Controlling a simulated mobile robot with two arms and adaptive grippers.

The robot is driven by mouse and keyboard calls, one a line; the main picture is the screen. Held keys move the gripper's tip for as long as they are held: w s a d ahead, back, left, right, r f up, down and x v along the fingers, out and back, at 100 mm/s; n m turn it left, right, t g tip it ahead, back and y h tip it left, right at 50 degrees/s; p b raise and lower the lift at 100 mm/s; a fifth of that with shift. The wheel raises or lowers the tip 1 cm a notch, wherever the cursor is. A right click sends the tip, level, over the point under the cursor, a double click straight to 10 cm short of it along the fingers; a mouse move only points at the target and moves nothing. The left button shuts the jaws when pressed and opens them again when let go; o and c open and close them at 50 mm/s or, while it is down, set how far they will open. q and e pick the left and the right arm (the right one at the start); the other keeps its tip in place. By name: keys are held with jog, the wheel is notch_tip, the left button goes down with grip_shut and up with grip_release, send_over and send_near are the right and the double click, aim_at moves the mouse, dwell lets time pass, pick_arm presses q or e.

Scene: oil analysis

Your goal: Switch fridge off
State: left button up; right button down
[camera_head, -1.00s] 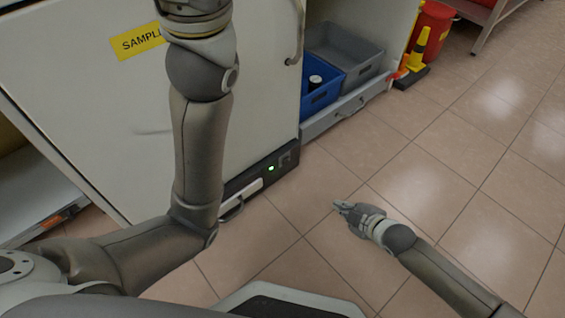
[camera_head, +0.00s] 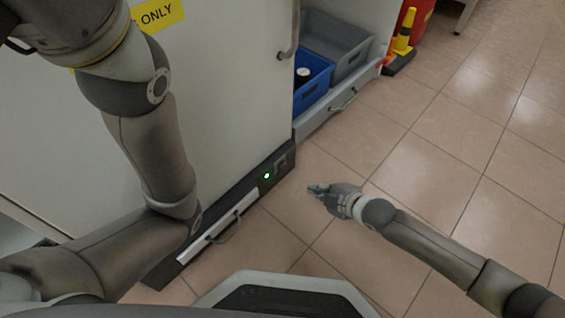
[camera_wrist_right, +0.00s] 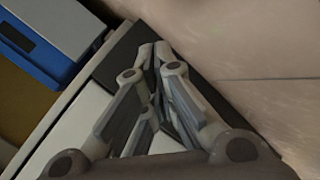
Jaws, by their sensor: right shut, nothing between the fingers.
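The fridge (camera_head: 225,95) is a white cabinet with a yellow label and a vertical door handle. Along its foot runs a dark base panel (camera_head: 250,190) with a lit green light (camera_head: 267,176) and a dark switch-like part (camera_head: 281,164) right of the light. My right gripper (camera_head: 316,188) is shut and empty, over the floor to the right of the panel and apart from it. In the right wrist view its fingers (camera_wrist_right: 153,50) are together in front of a dark panel. My left arm crosses in front of the fridge door; its gripper is out of frame.
A blue crate (camera_head: 312,85) and a grey crate (camera_head: 350,60) stand in the open cabinet right of the fridge. A drawer-like front (camera_head: 325,118) with a handle lies below them. A yellow and black post (camera_head: 403,40) and red bin stand beyond. The tiled floor at right is clear.

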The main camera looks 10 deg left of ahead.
aim_at(282, 165)
jog(key=w+a+r+b, duration=0.1)
jog(key=w+a+b, duration=0.1)
jog(key=w+a, duration=0.3)
jog(key=shift+a+b, duration=0.4)
jog(key=shift+a, duration=0.45)
jog(key=shift+a, duration=0.1)
dwell(0.8)
jog(key=shift+w+a+r, duration=0.1)
jog(key=shift+w+a, duration=0.1)
jog(key=shift+a, duration=0.05)
jog(key=shift+w+a+p, duration=0.15)
jog(key=shift+a+p, duration=0.1)
jog(key=shift+p, duration=0.05)
dwell(0.5)
dwell(0.4)
jog(key=shift+s+d+p, duration=0.45)
jog(key=shift+d+p, duration=0.15)
jog(key=shift+p, duration=0.05)
